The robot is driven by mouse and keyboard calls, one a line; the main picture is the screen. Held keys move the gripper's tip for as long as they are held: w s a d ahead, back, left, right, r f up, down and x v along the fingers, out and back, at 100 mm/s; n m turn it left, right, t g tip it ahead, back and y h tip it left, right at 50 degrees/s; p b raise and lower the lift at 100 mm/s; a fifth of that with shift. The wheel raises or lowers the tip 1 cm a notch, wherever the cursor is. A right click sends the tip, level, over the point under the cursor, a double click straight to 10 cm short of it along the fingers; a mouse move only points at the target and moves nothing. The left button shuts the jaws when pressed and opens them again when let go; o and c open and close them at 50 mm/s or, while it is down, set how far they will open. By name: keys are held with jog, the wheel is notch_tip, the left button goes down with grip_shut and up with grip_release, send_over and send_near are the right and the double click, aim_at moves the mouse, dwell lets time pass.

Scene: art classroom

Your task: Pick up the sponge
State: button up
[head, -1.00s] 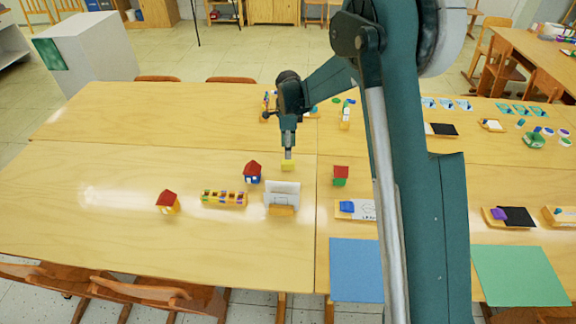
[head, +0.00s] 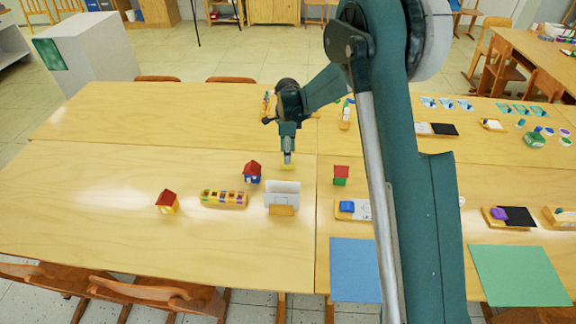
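A small yellow block that looks like the sponge (head: 291,167) lies on the left table, behind the white card holder. My gripper (head: 287,159) points straight down right at it, and its tip covers much of the block. The fingers are too small here to tell whether they are open or shut, or whether they touch the block.
A blue toy house with a red roof (head: 252,174) stands close to the left, and a white card holder (head: 283,194) in front. A red-and-green house (head: 341,175) is to the right.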

jog(key=shift+f, duration=0.1)
jog(key=shift+s+a+f+b, duration=0.15)
jog(key=shift+f+b, duration=0.55)
jog(key=shift+f, duration=1.8)
jog(key=shift+c, duration=0.5)
jog(key=c, duration=0.7)
